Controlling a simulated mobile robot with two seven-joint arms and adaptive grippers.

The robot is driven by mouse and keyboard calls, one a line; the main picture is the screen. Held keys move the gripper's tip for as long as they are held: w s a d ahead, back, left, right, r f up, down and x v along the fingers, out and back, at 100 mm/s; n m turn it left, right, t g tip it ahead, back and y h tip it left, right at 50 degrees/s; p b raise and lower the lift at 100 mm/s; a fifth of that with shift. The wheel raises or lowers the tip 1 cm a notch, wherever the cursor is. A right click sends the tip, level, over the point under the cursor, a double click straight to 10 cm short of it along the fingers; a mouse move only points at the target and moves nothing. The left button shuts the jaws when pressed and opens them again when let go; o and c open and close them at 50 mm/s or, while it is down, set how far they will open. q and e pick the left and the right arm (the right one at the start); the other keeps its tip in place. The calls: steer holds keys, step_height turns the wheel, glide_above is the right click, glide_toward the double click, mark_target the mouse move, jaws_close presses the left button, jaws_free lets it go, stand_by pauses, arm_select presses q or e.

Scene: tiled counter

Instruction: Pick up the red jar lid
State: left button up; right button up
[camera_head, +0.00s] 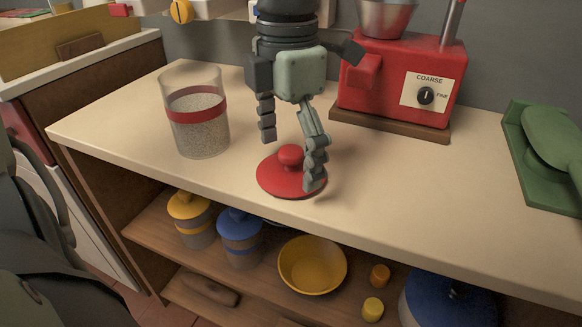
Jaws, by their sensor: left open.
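The red jar lid (275,178) lies flat on the beige counter near its front edge, with its round knob (291,155) on top. My left gripper (291,158) points down over the lid with its fingers open. One finger is left of the knob and behind it; the other is at the right and overlaps the lid's right side in the picture. I cannot tell whether either finger touches the lid. A glass jar (197,124) with a red band and grainy grey contents stands open to the left. My right gripper is not in view.
A red grinder (385,84) on a wooden base stands at the back right. A green object on a green tray (522,160) is at the far right. The counter (420,190) is clear between them. Lidded jars and a yellow bowl (312,287) sit on the shelf below.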

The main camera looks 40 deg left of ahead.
arm_select(q)
steer(key=c, duration=1.3)
steer(key=shift+s, duration=0.1)
steer(key=c, duration=0.7)
